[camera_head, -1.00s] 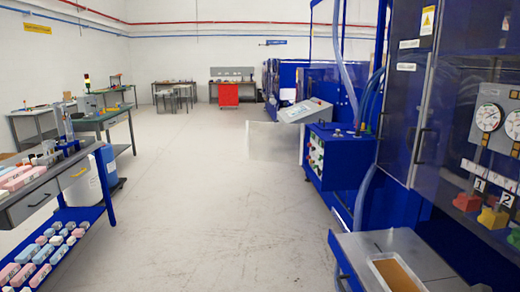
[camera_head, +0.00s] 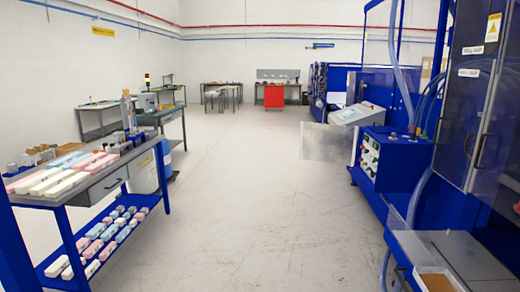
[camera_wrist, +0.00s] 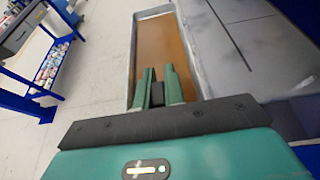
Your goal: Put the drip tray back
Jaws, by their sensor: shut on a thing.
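The drip tray is a shallow rectangular tray with a pale metal rim and a brown layer inside. In the wrist view the drip tray (camera_wrist: 132,62) runs away from my gripper (camera_wrist: 159,76). My gripper's two green fingers are shut on its near end, with a dark piece between them. The exact contact and the near rim are hidden by my gripper. In the head view the drip tray (camera_head: 421,272) shows at the bottom right, beside the grey machine ledge (camera_head: 470,255), and is cut off by the frame. My gripper is outside the head view.
A blue machine cabinet (camera_head: 470,110) stands at the right, with a control box (camera_head: 372,155) and hoses. A workbench (camera_head: 100,190) with foam blocks stands at the left. The floor (camera_head: 260,200) between is clear.

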